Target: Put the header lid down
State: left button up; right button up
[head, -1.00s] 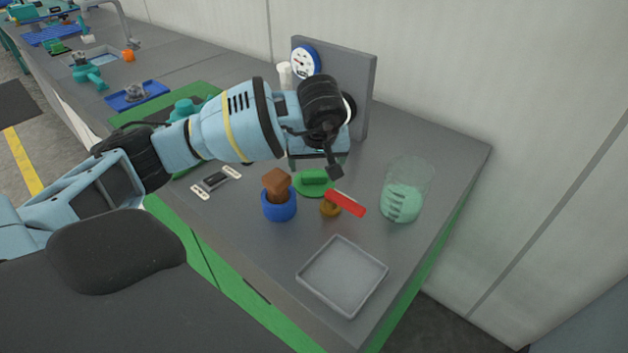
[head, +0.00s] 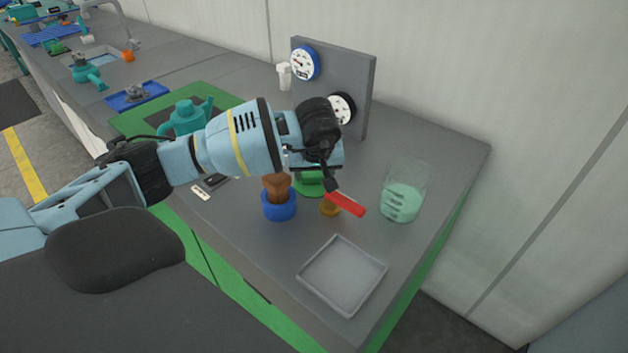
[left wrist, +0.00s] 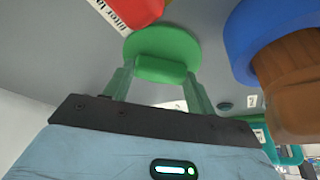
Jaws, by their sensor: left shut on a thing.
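The green header lid (head: 311,189), a round disc with a block handle, is at the bench surface between a blue cup and a red-handled valve in the head view. In the left wrist view the lid (left wrist: 160,42) lies straight ahead. My left gripper (left wrist: 160,74) is shut on its handle, one finger at each side. In the head view my left gripper (head: 312,172) is above the lid and hides part of it. Whether the lid's underside touches the bench is hard to tell. My right gripper is not in view.
A grey tray (head: 343,275) lies in front. A gauge panel (head: 350,75) stands behind.

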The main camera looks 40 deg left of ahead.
aim_at(314, 176)
pick_arm(q)
jog(key=shift+c, duration=1.2)
notch_tip(314, 176, up, 10)
